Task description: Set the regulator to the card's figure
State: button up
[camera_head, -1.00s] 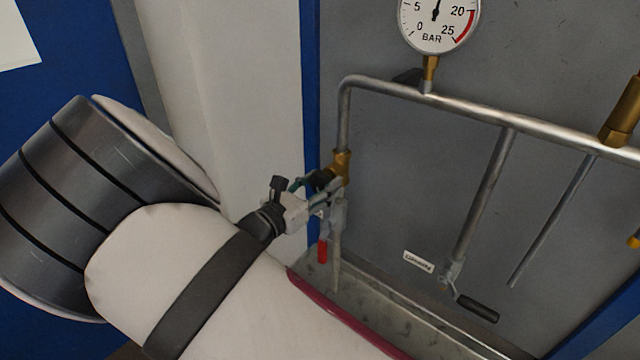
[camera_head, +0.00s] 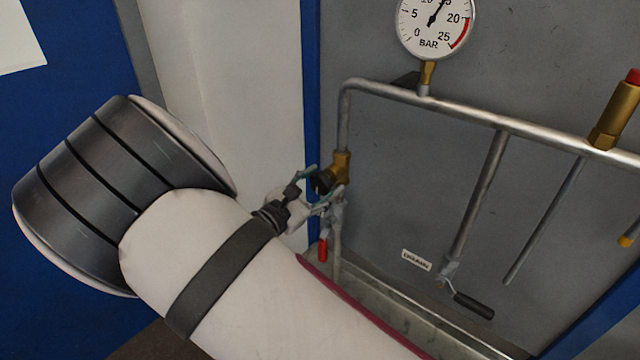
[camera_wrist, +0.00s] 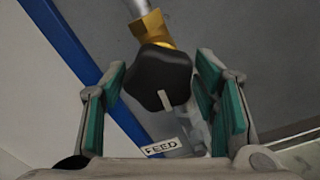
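The black lobed regulator knob (camera_wrist: 158,77), with a pale pointer mark, sits on a brass body (camera_wrist: 150,28) in the wrist view. In the head view the brass body (camera_head: 342,167) is at the pipe's left end. My gripper (camera_wrist: 160,80) has one green-padded finger on each side of the knob, both against or very near its edges. The round gauge (camera_head: 436,22) is cut off at the top; its needle points up and right, near 15 bar. A white sheet (camera_head: 18,42) is at the upper left, with no figure readable in the visible part.
A "FEED" label (camera_wrist: 162,147) is below the knob. A red-handled valve (camera_head: 323,249) hangs under the brass body. A black lever (camera_head: 474,305), a label (camera_head: 416,260) and a red-topped brass fitting (camera_head: 617,115) are to the right. A metal trough (camera_head: 400,318) runs below.

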dwell(0.3)
jog(key=v, duration=1.2)
jog(key=s+d+r+m+g+y+b, duration=0.1)
jog(key=s+d+r+m+g, duration=0.2)
jog(key=d+m+g, duration=0.55)
jog(key=s+d+r+m+g+y, duration=0.15)
jog(key=d+r+m+g, duration=0.25)
jog(key=d, duration=0.9)
jog(key=s+d+r+m+t+y, duration=0.2)
jog(key=s+d+r+m+y, duration=0.1)
jog(key=s, duration=0.4)
jog(key=s+d+r+m+t+y+b, duration=0.1)
jog(key=s+d+r+m+t+y, duration=0.1)
jog(key=s+r+m+y, duration=0.3)
jog(key=shift+s+d+m, duration=0.45)
jog(key=shift+s+m, duration=1)
jog(key=shift+s, duration=0.2)
jog(key=shift+r+y, duration=0.1)
jog(key=shift+y, duration=0.15)
